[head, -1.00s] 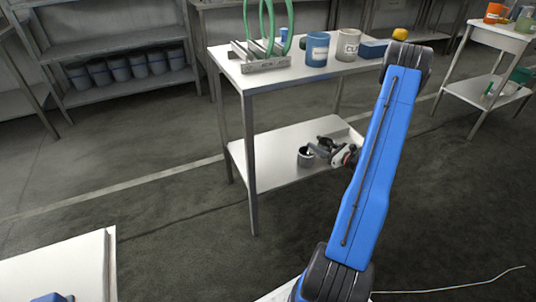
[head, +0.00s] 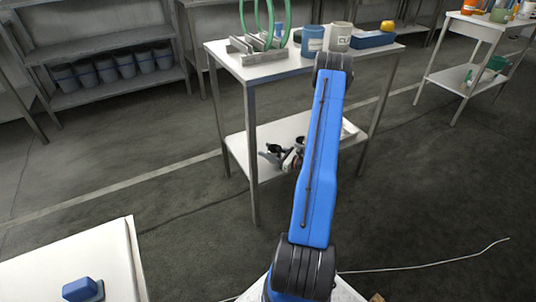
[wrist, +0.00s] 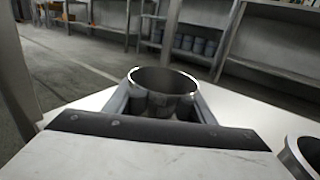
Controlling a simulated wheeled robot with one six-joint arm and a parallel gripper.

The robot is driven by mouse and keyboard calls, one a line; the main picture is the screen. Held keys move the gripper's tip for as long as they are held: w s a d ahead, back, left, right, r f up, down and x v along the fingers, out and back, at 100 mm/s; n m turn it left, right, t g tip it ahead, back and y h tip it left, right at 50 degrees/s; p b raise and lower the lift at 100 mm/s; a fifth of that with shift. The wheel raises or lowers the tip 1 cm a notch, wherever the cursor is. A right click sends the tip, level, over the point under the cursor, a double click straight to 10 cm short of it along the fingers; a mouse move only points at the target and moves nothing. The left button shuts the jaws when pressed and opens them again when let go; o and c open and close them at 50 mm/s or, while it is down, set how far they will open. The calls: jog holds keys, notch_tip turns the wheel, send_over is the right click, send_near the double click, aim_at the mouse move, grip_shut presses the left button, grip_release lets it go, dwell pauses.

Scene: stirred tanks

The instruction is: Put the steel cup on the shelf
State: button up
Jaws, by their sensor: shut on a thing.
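The steel cup (wrist: 165,80) is a round, open-topped metal cup, upright between the fingers of my gripper (wrist: 160,108) in the wrist view. My gripper is shut on it, with one finger on each side. In the head view my gripper (head: 270,156) is over the left part of the table's white lower shelf (head: 239,147). The cup cannot be made out clearly there. The shelf's pale surface (wrist: 250,118) also shows behind and right of the cup in the wrist view. I cannot tell whether the cup's base touches it.
A second metal cup (wrist: 303,158) stands close on the right in the wrist view. A table leg (head: 252,160) stands at the front left.

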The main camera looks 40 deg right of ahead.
jog(key=shift+d+f, duration=0.1)
jog(key=shift+f, duration=0.75)
jog(key=shift+f, duration=0.1)
jog(key=o, duration=1.1)
jog(key=shift+s, duration=0.1)
jog(key=v, duration=1.2)
jog(key=shift+r, duration=0.2)
